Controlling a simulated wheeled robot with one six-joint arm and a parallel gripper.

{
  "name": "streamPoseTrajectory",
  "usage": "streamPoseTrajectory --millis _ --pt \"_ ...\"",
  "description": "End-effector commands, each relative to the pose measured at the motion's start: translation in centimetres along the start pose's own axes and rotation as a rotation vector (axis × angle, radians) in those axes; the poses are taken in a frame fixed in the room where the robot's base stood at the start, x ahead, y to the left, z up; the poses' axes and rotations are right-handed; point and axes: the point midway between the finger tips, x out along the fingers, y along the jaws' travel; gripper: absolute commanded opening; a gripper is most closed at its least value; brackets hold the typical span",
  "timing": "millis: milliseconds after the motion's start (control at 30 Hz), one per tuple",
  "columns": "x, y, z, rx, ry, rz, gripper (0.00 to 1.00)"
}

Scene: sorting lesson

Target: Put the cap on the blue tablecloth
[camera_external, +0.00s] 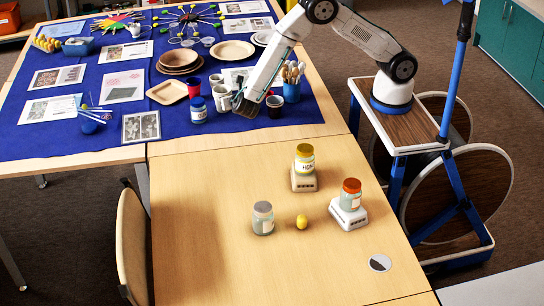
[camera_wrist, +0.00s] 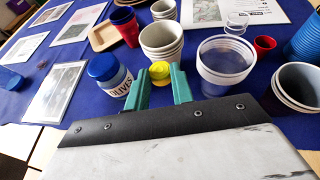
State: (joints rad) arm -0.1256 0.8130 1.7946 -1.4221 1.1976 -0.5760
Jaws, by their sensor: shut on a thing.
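The blue tablecloth (camera_external: 110,137) covers the far table and also shows in the wrist view (camera_wrist: 103,28). My gripper (camera_external: 243,104) is over its near part, among cups. In the wrist view, the green fingers of my gripper (camera_wrist: 159,84) are shut on a small round yellow cap (camera_wrist: 160,71). Whether the cap touches the cloth I cannot tell. In the external view the cap is hidden at the gripper.
A blue-lidded olives jar (camera_wrist: 108,73) stands just left of my fingers. Stacked white cups (camera_wrist: 161,40) and a clear cup (camera_wrist: 224,65) stand behind and right. On the near wooden table, several jars surround a yellow object (camera_external: 302,221).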

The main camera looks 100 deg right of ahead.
Motion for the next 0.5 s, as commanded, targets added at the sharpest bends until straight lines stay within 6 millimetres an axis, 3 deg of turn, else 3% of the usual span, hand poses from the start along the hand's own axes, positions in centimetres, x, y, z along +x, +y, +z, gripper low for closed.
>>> streamPoseTrajectory --millis 500 --pt "2.5 0.0 -6.0 0.001 0.000 -0.001 0.03"
